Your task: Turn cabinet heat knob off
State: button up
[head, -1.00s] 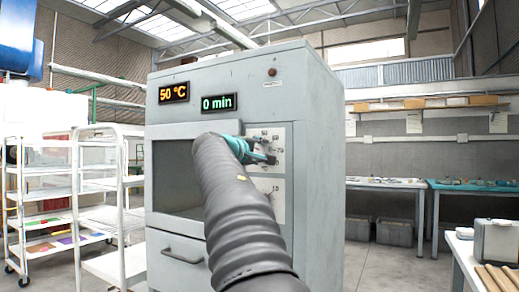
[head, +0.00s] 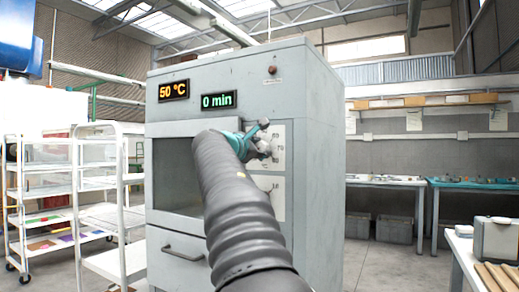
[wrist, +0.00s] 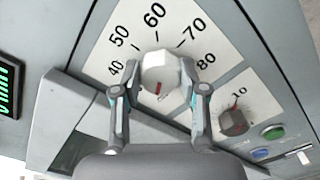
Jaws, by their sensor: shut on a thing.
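The heat knob (wrist: 154,68) is a pale round knob with a red mark on its lower side in the wrist view. It sits on a white dial plate (wrist: 105,68) numbered 40 to 80. My gripper (wrist: 160,80) is shut on the knob, with one finger on each side. In the head view my gripper (head: 260,143) is at the upper panel of the grey cabinet (head: 316,150), its fingers tilted. The arm and gripper hide the knob there. The amber display (head: 173,91) reads 50 °C.
A green display (head: 217,102) reads 0 min. White shelf carts (head: 100,190) stand left of the cabinet.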

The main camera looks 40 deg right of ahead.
jog(key=shift+n, duration=1.5)
jog(key=o, duration=1.1)
jog(key=shift+o, duration=0.2)
jog(key=shift+a, duration=0.1)
jog(key=v, duration=1.2)
